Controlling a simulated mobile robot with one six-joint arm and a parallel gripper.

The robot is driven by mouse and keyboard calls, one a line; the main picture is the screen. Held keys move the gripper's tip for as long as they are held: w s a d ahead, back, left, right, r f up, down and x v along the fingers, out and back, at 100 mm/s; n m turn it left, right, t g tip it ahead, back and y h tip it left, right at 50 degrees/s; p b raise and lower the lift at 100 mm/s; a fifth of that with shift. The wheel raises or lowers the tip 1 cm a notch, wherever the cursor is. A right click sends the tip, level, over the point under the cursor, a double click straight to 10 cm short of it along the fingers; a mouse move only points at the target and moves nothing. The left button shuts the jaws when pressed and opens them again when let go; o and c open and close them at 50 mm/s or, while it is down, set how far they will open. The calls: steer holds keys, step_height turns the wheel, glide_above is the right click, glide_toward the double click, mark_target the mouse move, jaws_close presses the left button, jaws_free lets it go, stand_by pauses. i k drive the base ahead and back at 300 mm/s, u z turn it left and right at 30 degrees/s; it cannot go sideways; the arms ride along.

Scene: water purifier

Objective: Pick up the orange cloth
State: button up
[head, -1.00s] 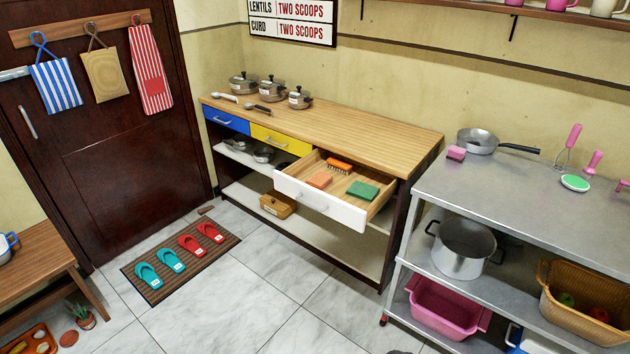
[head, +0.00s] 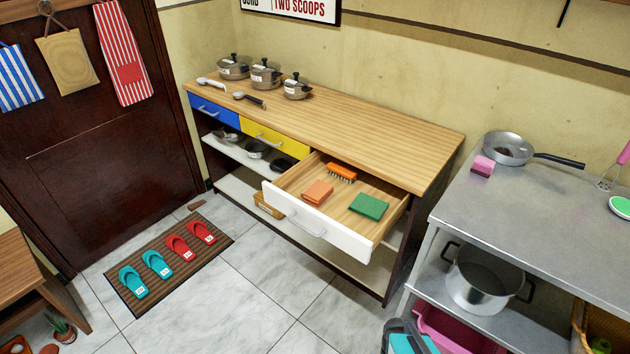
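The orange cloth (head: 317,192) lies as a small folded block in the left front part of the open white-fronted drawer (head: 318,228). An orange brush (head: 342,172) with pale bristles lies behind it, and a green cloth (head: 369,206) lies to its right, apart from it. Nothing covers the orange cloth. My gripper's fingers do not show. A dark grey and teal part at the bottom edge, right of the middle, looks like part of my arm, in front of the counter and below the drawer.
The wooden counter (head: 345,117) carries several lidded pots at its left end. A steel table (head: 540,220) with a pan (head: 510,149) and a pink sponge (head: 482,165) stands close on the right. A mat (head: 222,246) with slippers lies left. The tiled floor before the drawer is clear.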

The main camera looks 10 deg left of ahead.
mark_target(315, 194)
steer(key=i, duration=0.55)
steer(key=u, duration=0.1)
steer(key=k, duration=0.2)
steer(key=u, duration=2.8)
steer(key=i, duration=0.5)
steer(key=u, duration=0.05)
